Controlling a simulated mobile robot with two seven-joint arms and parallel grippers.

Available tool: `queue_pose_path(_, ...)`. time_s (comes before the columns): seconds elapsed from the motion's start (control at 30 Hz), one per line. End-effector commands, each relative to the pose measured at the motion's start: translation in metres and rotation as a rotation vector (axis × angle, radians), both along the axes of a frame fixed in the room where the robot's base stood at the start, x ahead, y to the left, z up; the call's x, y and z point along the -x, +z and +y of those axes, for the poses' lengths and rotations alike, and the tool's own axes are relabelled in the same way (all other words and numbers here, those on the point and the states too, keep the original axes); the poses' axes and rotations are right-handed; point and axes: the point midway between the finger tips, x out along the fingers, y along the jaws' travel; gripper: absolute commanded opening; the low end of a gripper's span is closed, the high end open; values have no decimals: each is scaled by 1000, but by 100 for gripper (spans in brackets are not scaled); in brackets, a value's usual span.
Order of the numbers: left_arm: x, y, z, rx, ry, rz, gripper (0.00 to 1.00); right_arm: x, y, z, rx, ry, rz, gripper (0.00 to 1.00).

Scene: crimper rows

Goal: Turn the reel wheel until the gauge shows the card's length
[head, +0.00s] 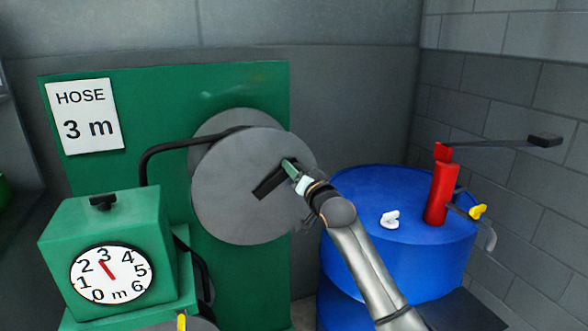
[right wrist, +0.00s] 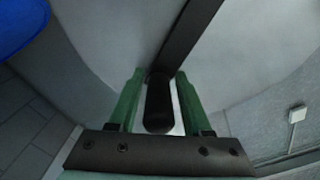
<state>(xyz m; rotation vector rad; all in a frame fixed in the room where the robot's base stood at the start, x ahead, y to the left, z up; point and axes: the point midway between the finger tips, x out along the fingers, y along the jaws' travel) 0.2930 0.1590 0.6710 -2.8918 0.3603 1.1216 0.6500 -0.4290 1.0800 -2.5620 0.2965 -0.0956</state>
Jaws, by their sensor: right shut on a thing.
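The reel wheel (head: 235,205) is a grey disc on a green panel, with a dark crank bar (head: 268,186) on its face. My right gripper (head: 290,168) is at the outer end of this bar, at the upper right of the disc. In the right wrist view, its green fingers (right wrist: 158,100) are shut on a black handle knob (right wrist: 158,105). The gauge (head: 122,286) is a white dial marked 0 to 6 m. Its red needle points between 2 and 3. The card (head: 85,137) reads "HOSE 3 m". My left gripper is not in view.
The gauge sits on a green box (head: 60,237) with a black knob on top. A black hose (head: 160,150) runs from the reel. A blue barrel (head: 350,230) with a red hand pump (head: 440,190) stands right of the reel, close to my right arm.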

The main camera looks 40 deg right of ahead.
Motion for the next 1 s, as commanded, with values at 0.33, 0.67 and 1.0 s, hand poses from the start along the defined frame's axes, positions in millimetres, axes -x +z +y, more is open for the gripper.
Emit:
queue_pose_path(0.33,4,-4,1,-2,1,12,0,1,-5,-3,10,-8,16,62)
queue_pose_path(0.67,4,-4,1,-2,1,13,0,24,-4,4,9,-4,11,62)
queue_pose_path(1.0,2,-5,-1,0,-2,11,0,83,-6,17,11,-7,16,62)
